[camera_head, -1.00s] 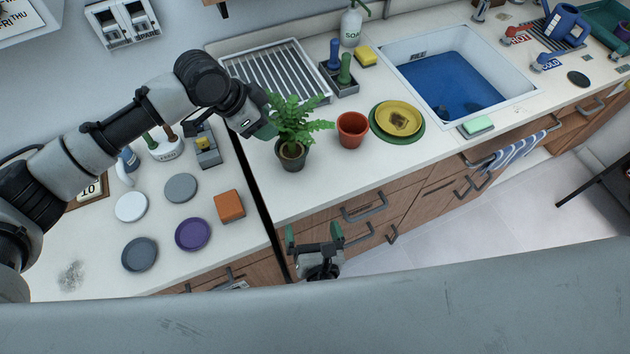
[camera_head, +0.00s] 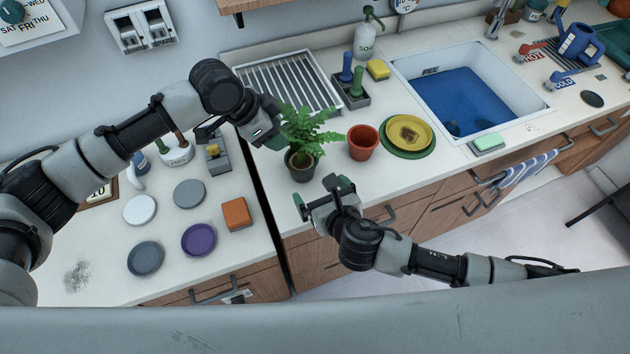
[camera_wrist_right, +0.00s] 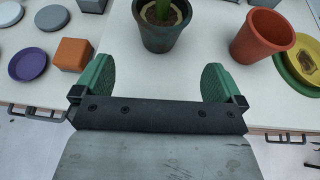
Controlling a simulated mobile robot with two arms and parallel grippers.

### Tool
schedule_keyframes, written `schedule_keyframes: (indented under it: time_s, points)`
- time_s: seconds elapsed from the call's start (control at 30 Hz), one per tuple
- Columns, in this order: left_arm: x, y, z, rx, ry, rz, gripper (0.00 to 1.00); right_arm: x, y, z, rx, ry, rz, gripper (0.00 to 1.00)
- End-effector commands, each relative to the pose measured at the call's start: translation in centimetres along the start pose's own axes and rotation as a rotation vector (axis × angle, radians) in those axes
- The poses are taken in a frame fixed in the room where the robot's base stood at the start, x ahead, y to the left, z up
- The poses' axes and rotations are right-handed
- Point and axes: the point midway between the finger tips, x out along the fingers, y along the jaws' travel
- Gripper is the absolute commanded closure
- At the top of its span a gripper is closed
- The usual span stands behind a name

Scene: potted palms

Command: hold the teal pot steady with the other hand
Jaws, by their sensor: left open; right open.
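A dark, greyish teal pot (camera_head: 301,170) with a leafy green plant (camera_head: 309,130) stands upright on the counter. In the right wrist view the pot (camera_wrist_right: 161,36) is just beyond and between the green fingertips, with a stem rising from its soil. My right gripper (camera_head: 323,193) is open and empty at the counter's front edge, apart from the pot. My left gripper (camera_head: 272,133) is open at the plant's left side, close to the leaves; its fingertips are partly hidden, and I cannot tell whether it touches the plant.
A terracotta pot (camera_head: 362,143) stands right of the plant, beside a yellow dish on a green plate (camera_head: 408,153). Left of the counter gap are an orange block (camera_head: 236,214) and several round saucers. A drying rack (camera_head: 287,84) and a blue-filled sink (camera_head: 466,100) lie behind.

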Motion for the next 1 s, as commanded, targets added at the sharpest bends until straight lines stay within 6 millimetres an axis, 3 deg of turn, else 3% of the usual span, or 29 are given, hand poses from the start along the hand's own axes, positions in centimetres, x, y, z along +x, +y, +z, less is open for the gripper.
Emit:
schedule_keyframes:
  time_s: [0.5, 0.7, 1.0]
  points:
    - [0.0, 0.0, 0.0, 0.000, 0.000, 0.000, 0.57, 8.4, 0.0, 0.1, 0.002, -0.001, -0.003, 0.00]
    - [0.0, 0.0, 0.0, 0.000, 0.000, 0.000, 0.57, 9.8, 0.0, 0.0, 0.002, 0.000, -0.003, 0.00]
    - [0.0, 0.0, 0.0, 0.000, 0.000, 0.000, 0.57, 10.0, 0.0, 0.0, 0.002, -0.001, -0.002, 0.00]
